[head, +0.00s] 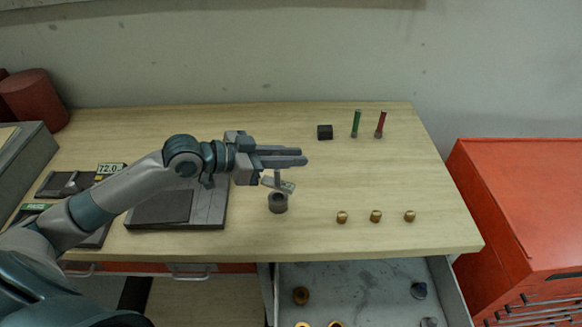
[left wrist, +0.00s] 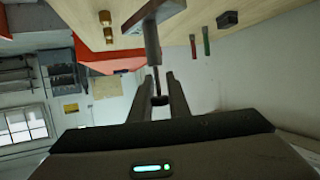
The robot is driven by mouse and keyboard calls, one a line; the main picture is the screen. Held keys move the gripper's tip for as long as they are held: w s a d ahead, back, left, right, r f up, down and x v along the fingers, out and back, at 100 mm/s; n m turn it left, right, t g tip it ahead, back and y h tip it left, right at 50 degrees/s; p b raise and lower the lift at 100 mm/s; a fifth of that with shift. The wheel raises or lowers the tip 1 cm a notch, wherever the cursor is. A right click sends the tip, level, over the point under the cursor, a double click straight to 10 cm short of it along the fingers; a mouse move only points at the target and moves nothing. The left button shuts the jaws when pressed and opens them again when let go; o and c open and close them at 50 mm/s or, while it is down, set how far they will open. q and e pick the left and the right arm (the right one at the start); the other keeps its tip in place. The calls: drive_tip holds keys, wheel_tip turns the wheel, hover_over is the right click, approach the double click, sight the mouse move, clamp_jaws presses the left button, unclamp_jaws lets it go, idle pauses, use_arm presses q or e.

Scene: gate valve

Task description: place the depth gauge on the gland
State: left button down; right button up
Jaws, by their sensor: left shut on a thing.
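My left gripper (head: 304,156) is shut on the depth gauge (head: 279,185), a grey T-shaped piece with a flat bar and a thin stem. The bar hangs below the fingers and looks tilted in the head view. In the left wrist view the gauge (left wrist: 152,38) extends from between the fingertips (left wrist: 160,78). A short dark grey hollow cylinder, seemingly the gland (head: 278,205), stands on the bench directly below the gauge in the head view. The gauge appears slightly above it; exact contact cannot be told. My right gripper is out of view.
Several brass pieces (head: 376,216) stand right of the gland. A black block (head: 325,132), a green pin (head: 356,124) and a red pin (head: 380,124) stand at the back. A dark plate (head: 212,213) lies left. An open drawer (head: 365,285) sits below the front edge.

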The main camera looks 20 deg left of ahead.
sight(277, 178)
use_arm(q)
wheel_tip(277, 178, down, 4)
drive_tip(key=shift+r+p, duration=0.15)
drive_tip(key=shift+p, duration=0.5)
drive_tip(key=c, duration=1.7)
unclamp_jaws()
drive_tip(key=shift+a, duration=0.1)
